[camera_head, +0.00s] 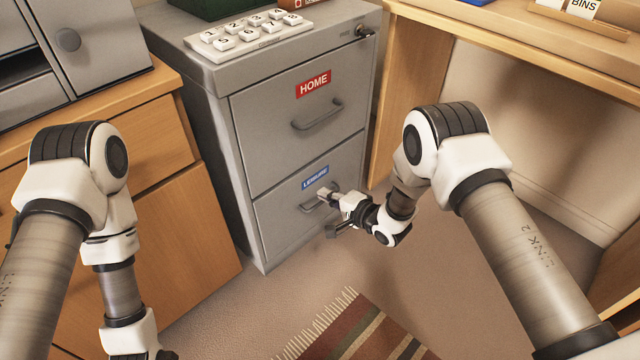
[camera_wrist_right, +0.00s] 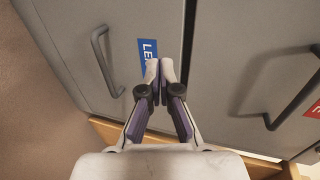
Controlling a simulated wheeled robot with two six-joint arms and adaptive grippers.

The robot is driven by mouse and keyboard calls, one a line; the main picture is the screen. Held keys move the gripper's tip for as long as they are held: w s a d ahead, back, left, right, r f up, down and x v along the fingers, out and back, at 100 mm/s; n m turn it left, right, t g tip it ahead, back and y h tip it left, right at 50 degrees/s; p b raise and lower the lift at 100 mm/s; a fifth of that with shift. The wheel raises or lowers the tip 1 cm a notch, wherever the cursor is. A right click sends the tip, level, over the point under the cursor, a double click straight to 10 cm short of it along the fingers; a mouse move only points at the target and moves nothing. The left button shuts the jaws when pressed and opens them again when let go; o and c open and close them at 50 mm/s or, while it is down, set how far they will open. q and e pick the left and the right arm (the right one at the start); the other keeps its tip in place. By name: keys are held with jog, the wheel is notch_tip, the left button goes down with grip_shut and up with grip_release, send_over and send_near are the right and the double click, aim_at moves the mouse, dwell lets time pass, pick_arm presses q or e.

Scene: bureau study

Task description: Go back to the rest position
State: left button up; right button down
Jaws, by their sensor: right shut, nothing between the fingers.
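My right gripper (camera_head: 325,198) is in front of the lower drawer of a grey filing cabinet, beside the blue LEISURE label (camera_head: 315,178) and overlapping that drawer's handle (camera_head: 310,205) in the head view. In the right wrist view my right gripper (camera_wrist_right: 160,70) has its fingertips together with nothing between them. There the lower handle (camera_wrist_right: 103,62) stands apart, left of the fingers. Both drawers look closed. My left arm comes down at the left of the head view, and its gripper is out of the picture.
The filing cabinet (camera_head: 215,120) has an upper drawer with a red HOME label (camera_head: 313,84) and a handle (camera_head: 318,114). A numbered key block (camera_head: 250,30) lies on top. A wooden desk (camera_head: 400,60) stands right, a wooden cabinet (camera_head: 165,220) left. A striped rug (camera_head: 360,330) lies on open floor.

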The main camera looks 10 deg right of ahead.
jog(key=s+d+f+n+g+h, duration=0.2)
jog(key=s+d+n+g+h, duration=0.3)
jog(key=s, duration=0.9)
jog(key=s+d+f+n+g+h+p, duration=0.1)
jog(key=s+d+f+n+g, duration=0.15)
jog(key=s+d, duration=0.7)
jog(key=s+d+f+n+g+h, duration=0.2)
jog(key=s+n+g+h, duration=0.15)
jog(key=s, duration=1.45)
pick_arm(q)
notch_tip(320, 180, up, 38)
jog(key=p, duration=3.6)
jog(key=shift+f, duration=0.15)
pick_arm(e)
notch_tip(320, 180, up, 35)
jog(key=m, duration=0.1)
jog(key=shift+w+d+g, duration=0.15)
jog(key=shift+w+g, duration=0.15)
jog(key=shift+w, duration=0.1)
jog(key=shift+y, duration=0.25)
